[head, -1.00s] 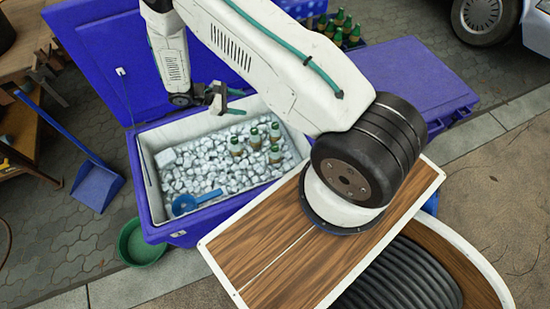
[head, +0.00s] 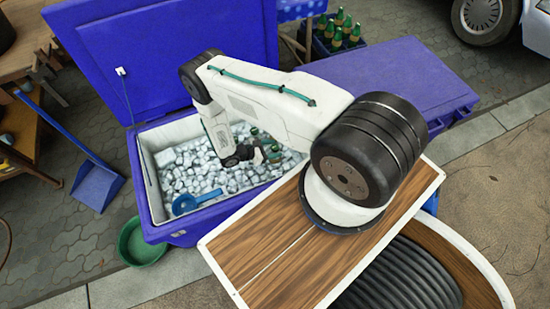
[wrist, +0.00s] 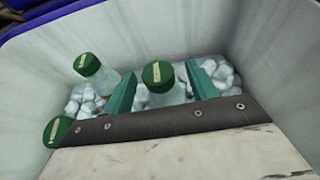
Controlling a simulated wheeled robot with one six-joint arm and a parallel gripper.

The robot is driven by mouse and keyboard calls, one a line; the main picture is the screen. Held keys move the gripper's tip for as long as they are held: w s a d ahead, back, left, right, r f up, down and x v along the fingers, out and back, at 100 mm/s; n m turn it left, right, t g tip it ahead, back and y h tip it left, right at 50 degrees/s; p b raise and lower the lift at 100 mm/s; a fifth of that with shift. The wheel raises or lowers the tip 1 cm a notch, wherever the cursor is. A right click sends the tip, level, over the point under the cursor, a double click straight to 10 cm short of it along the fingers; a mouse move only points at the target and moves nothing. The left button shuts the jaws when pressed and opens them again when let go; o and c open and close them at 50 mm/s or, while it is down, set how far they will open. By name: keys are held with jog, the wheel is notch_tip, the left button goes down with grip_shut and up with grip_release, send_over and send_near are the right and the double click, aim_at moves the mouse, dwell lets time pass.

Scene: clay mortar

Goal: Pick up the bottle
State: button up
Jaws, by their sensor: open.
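In the wrist view, a clear bottle with a green cap (wrist: 158,75) stands in the ice between the two teal fingers of my gripper (wrist: 162,84). The fingers are open, one on each side of it; whether they touch it I cannot tell. A second green-capped bottle (wrist: 88,66) stands to the left, outside the left finger. A third green cap (wrist: 57,131) shows at the lower left, partly hidden by my gripper. In the head view, my gripper (head: 268,155) is low over the ice, and the arm partly hides the bottles (head: 275,147).
The bottles stand in a blue cooler (head: 147,180) with pale inner walls, filled with ice cubes (head: 205,172). A blue scoop (head: 195,201) lies in the ice at the front left. The raised lid (head: 165,50) stands behind. The cooler wall is close around my gripper.

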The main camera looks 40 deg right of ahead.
aim_at(278, 148)
jog(key=x, duration=0.3)
jog(key=shift+d+f, duration=0.1)
jog(key=shift+d, duration=0.1)
jog(key=shift+c, duration=0.3)
grip_shut()
